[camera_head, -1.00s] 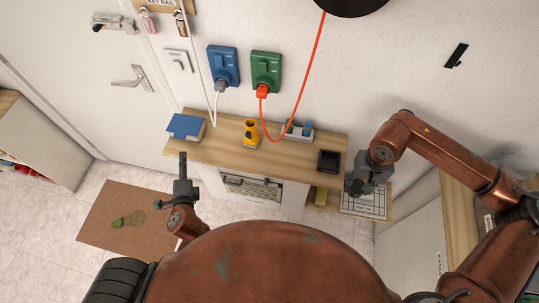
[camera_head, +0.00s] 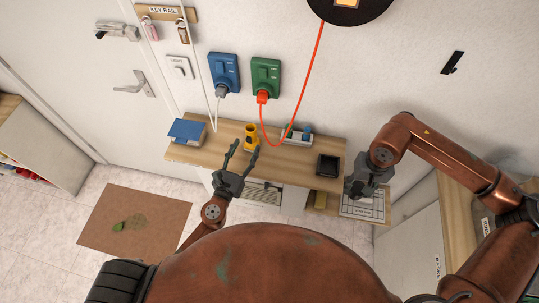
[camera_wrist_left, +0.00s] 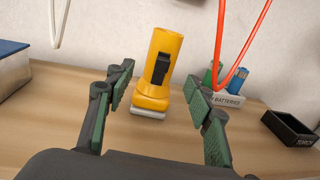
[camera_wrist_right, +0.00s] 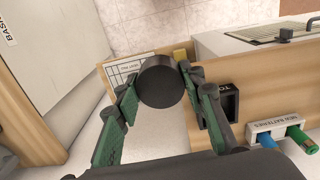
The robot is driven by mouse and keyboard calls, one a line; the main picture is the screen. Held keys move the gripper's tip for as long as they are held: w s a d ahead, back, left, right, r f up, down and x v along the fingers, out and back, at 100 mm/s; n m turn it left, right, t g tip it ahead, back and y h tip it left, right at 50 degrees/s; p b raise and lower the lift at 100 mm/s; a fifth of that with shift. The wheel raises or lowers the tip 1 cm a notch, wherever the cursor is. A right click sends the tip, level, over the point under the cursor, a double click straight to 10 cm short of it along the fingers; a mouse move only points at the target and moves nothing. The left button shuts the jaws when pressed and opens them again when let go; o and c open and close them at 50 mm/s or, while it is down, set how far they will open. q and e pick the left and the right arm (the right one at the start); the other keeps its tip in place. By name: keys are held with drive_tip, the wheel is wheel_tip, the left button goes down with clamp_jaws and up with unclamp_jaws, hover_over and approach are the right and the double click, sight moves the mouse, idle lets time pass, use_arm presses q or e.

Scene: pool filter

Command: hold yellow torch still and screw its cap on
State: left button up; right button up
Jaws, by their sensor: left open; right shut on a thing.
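The yellow torch (camera_head: 251,135) stands upright on the wooden shelf (camera_head: 215,153), below the green socket. In the left wrist view the torch (camera_wrist_left: 158,75) has a black switch on its side and stands between and beyond the fingers. My left gripper (camera_head: 242,150) is open and empty, just in front of the torch and apart from it. My right gripper (camera_head: 354,186) is at the shelf's right end. In the right wrist view it is shut on a dark round cap (camera_wrist_right: 162,82), held off the surface.
A gridded sheet (camera_head: 365,207) lies lower right.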

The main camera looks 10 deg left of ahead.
sight(252, 136)
use_arm(q)
drive_tip(key=w, duration=0.4)
drive_tip(key=w+d, duration=0.1)
drive_tip(key=w, duration=0.1)
drive_tip(key=shift+w, duration=0.1)
use_arm(e)
drive_tip(key=shift+r, duration=0.4)
use_arm(q)
drive_tip(key=shift+c, duration=0.4)
clamp_jaws()
drive_tip(key=c, duration=0.6)
unclamp_jaws()
drive_tip(key=shift+c, duration=0.2)
clamp_jaws()
